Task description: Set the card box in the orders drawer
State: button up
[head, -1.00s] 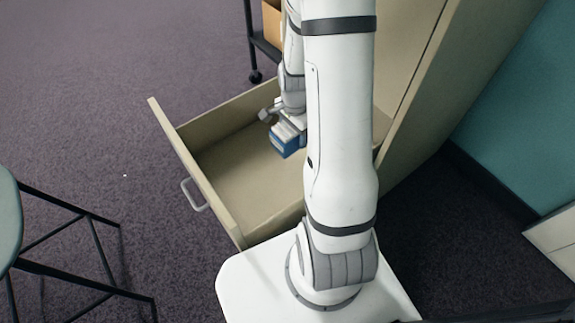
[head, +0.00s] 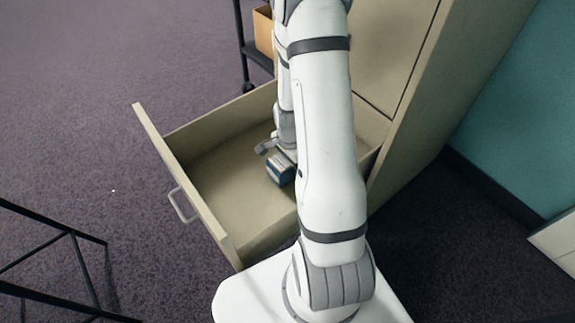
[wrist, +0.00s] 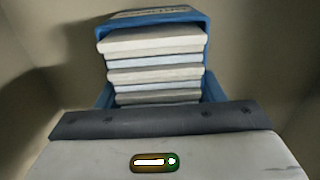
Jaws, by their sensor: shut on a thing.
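The card box is a small blue box holding a stack of white and grey cards. It shows in the head view (head: 281,172), partly behind my arm, and in the wrist view (wrist: 155,14). My gripper (head: 276,150) is shut on the card box, inside the open orders drawer (head: 225,200). The drawer is beige and pulled out of a beige cabinet, with a grey handle on its front. The box is low over the drawer floor; I cannot tell if it touches. The fingertips are mostly hidden.
The beige cabinet (head: 410,100) rises at the right, before a teal wall (head: 515,130). A black cart (head: 243,50) with a cardboard box (head: 264,30) stands behind the drawer. Black furniture legs (head: 70,235) are at lower left. Carpet on the left is clear.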

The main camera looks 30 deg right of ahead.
jog(key=shift+r, duration=0.1)
jog(key=shift+f, duration=0.2)
jog(key=o, duration=1.2)
notch_tip(320, 180, up, 12)
jog(key=p, duration=0.5)
jog(key=shift+r, duration=0.15)
jog(key=s+a+r+n, duration=0.3)
jog(key=r+n, duration=0.2)
jog(key=r, duration=0.1)
jog(key=s+a+r+n, duration=0.4)
jog(key=r+n, duration=0.1)
jog(key=r, duration=0.1)
jog(key=s+a+r+n+t, duration=0.1)
jog(key=s+a+r+n, duration=0.3)
jog(key=r, duration=0.3)
jog(key=shift+s+a+n, duration=0.2)
jog(key=shift+s+n, duration=0.05)
jog(key=shift+n, duration=0.65)
